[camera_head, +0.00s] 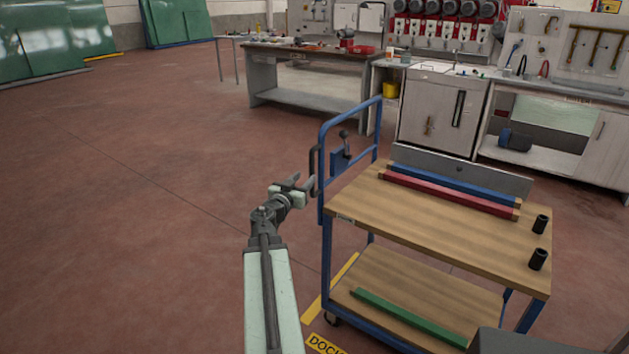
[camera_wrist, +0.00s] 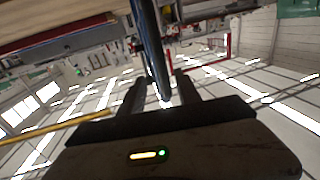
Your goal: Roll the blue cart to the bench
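The blue cart (camera_head: 323,240) has a blue frame, a wooden top deck and a wooden lower shelf, and stands at the right of the head view. A black grip (camera_head: 313,172) sits on its left push frame. A lever with a black knob (camera_head: 344,136) stands on a blue plate beside it. My gripper (camera_head: 304,184) is open just left of the black grip. In the wrist view a dark bar (camera_wrist: 150,45) runs between the spread fingers, with gaps both sides; I cannot tell its depth. A grey workbench (camera_head: 310,98) with a dark top stands at the back.
Red and blue bars (camera_head: 450,194) and black cups (camera_head: 538,259) lie on the cart's top; a green bar (camera_head: 410,318) is below. Yellow floor marking (camera_head: 318,304) lies beside it. White cabinets (camera_head: 440,108) stand behind the cart. The floor at left is clear.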

